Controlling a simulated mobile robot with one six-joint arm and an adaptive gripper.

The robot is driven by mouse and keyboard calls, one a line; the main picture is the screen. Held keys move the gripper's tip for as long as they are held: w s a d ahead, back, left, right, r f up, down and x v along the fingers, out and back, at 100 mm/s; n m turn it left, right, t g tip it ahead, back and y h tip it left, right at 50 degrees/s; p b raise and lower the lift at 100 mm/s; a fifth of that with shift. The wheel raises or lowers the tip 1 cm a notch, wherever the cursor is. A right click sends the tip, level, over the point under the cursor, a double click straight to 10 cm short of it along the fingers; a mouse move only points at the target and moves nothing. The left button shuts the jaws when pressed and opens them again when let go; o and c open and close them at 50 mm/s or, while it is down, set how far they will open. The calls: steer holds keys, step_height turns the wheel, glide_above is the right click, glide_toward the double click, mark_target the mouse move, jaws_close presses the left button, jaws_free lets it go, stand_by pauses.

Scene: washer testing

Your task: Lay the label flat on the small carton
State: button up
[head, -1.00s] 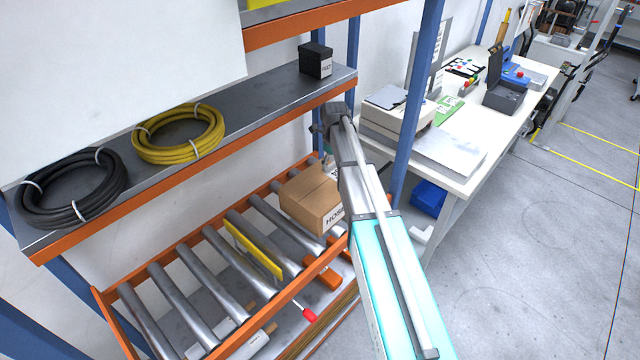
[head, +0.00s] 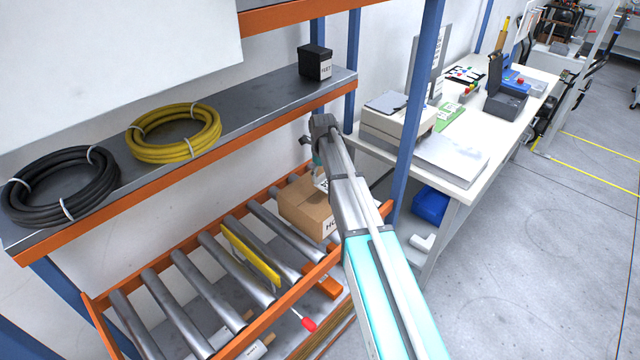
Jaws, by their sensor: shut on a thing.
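The small brown carton (head: 299,207) sits on the roller rack, with printed lettering on its front face. My arm crosses in front of its right side and hides part of it. My gripper (head: 318,172) points down over the carton's top and is mostly hidden by my wrist and arm. It is shut on the label (head: 321,184), a small white piece with dark print, seen only in part just below it. The label is at or close above the carton's top; I cannot tell whether it touches or lies flat.
The roller rack's orange rail (head: 284,298) runs along the front, with a yellow bar (head: 250,254) left of the carton. The shelf (head: 262,100) above holds a black box (head: 315,63), a yellow hose (head: 173,134) and a black hose (head: 62,184). A blue post (head: 408,130) stands right of my arm.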

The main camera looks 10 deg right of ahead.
mark_target(320, 182)
steer(key=shift+w+a+f+b, duration=0.2)
steer(key=shift+a+f+b, duration=0.1)
steer(key=shift+f+b, duration=1.5)
steer(key=shift+f, duration=0.15)
steer(key=shift+f, duration=0.1)
steer(key=o, duration=0.6)
steer(key=shift+c, duration=0.2)
step_height(320, 182, up, 12)
steer(key=p, duration=1.2)
steer(key=shift+s, duration=0.15)
